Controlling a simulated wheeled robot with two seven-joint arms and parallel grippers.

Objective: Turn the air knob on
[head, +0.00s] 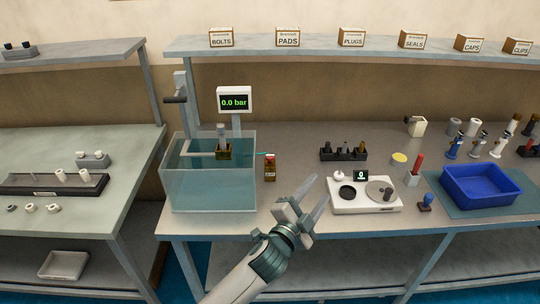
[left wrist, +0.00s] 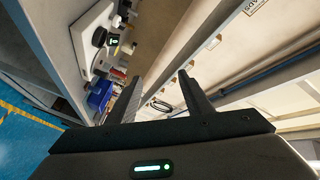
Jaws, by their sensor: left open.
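A small box with a reddish top and a tan lower part (head: 270,168) stands on the bench just right of the water tank (head: 210,190). A thin cyan line runs from it toward the tank; I cannot tell for sure that it carries the air knob. A pressure display (head: 234,101) above the tank reads 0.0 bar. My left gripper (head: 316,190) is open and empty over the bench's front, right of and nearer than the small box. Its open fingers also show in the left wrist view (left wrist: 160,78). My right gripper is not in view.
A dark handle (head: 176,98) sits on a post behind the tank. A brass-coloured fixture (head: 223,152) is in the tank. A white scale (head: 365,207) stands right of my gripper, with a black rack (head: 343,154) behind it and a blue bin (head: 482,197) farther right.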

